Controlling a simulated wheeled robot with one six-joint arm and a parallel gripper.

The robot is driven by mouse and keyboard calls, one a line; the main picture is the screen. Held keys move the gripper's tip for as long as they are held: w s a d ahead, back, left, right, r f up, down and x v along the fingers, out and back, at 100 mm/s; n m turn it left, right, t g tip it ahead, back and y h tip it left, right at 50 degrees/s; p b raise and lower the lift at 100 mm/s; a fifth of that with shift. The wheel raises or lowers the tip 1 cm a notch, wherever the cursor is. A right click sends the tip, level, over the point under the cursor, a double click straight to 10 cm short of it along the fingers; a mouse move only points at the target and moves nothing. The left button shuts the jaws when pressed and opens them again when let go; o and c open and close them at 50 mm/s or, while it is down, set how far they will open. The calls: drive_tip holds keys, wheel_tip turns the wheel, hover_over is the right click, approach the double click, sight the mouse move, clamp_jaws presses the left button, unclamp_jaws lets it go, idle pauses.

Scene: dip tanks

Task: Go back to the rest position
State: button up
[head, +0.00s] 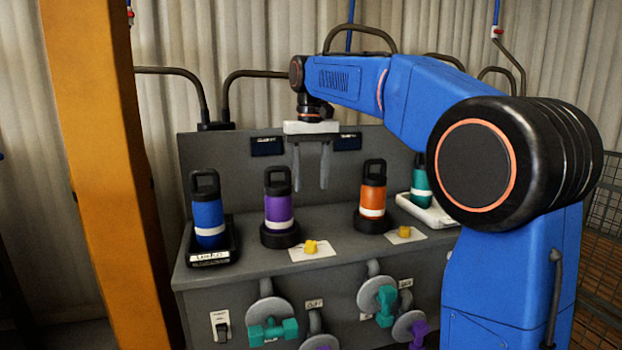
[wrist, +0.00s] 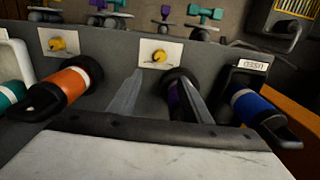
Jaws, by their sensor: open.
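My gripper (head: 311,165) is open and empty, pointing down above the grey bench (head: 335,222), between the purple bottle and the orange bottle. In the wrist view its two fingers (wrist: 155,100) stand apart, and one of them overlaps the purple bottle (wrist: 173,98), which is mostly hidden there. No bottle is between the fingers in the head view. My blue arm reaches in from the right and partly covers the teal bottle.
A blue bottle (head: 208,215), a purple bottle (head: 278,205), an orange bottle (head: 372,192) and a teal bottle (head: 420,180) stand upright along the bench. Valves (head: 273,322) line the front. An orange post (head: 105,170) stands left.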

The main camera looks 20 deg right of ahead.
idle(0.3)
drive_tip(key=s+d+f+t, duration=0.15)
drive_tip(key=s+f, duration=0.25)
drive_tip(key=s, duration=0.6)
drive_tip(key=s+d+f+t, duration=0.1)
drive_tip(key=s+d+f, duration=0.3)
drive_tip(key=s, duration=0.5)
drive_tip(key=s+d+f+t, duration=0.1)
drive_tip(key=s+f+t, duration=0.1)
drive_tip(key=s+f, duration=1.3)
wheel_tip(320, 180, down, 2)
drive_tip(key=shift+s+d+f, duration=0.1)
drive_tip(key=shift+s+d, duration=0.1)
drive_tip(key=shift+s, duration=0.1)
